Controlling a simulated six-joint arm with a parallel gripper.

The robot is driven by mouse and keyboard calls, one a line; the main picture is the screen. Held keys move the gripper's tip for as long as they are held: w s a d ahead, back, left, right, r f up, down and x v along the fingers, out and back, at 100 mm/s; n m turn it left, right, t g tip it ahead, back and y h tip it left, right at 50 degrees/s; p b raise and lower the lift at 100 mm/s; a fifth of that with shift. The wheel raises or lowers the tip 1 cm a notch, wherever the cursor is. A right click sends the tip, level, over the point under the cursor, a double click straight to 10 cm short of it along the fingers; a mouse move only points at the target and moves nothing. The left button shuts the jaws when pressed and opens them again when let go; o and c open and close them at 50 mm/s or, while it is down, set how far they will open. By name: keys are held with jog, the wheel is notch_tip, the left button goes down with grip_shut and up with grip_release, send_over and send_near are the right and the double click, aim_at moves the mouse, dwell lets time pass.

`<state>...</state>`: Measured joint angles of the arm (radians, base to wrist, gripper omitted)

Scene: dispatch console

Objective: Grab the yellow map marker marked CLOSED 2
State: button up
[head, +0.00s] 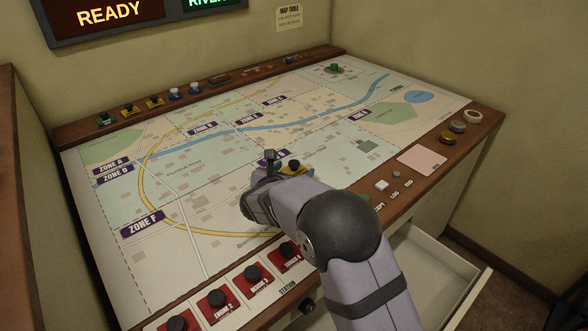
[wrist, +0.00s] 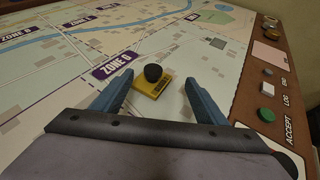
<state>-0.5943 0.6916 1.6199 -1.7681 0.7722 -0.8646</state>
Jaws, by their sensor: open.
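A yellow map marker (wrist: 154,87) with a black knob stands on the map, just below the ZONE G label in the wrist view. Its front face bears dark lettering too small to read. My gripper (wrist: 155,79) is open, with one blue finger to each side of the marker and a gap on both sides. In the head view the yellow marker (head: 293,168) shows beside my gripper (head: 278,166), which partly hides it. Two more yellow markers, one (head: 127,107) and another (head: 155,102), stand on the back rail; their lettering is unreadable.
Several red markers (head: 217,298) line the map's front edge. Buttons, including a green one (wrist: 266,115), line the right rail. An open drawer (head: 478,281) juts out below. The map around the yellow marker is clear.

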aim_at(296, 167)
jog(key=shift+p+x, duration=0.9)
jog(key=shift+x, duration=1.85)
jog(key=shift+a, duration=0.1)
jog(key=shift+r, duration=0.1)
jog(key=c, duration=1.1)
jog(key=shift+c, duration=0.2)
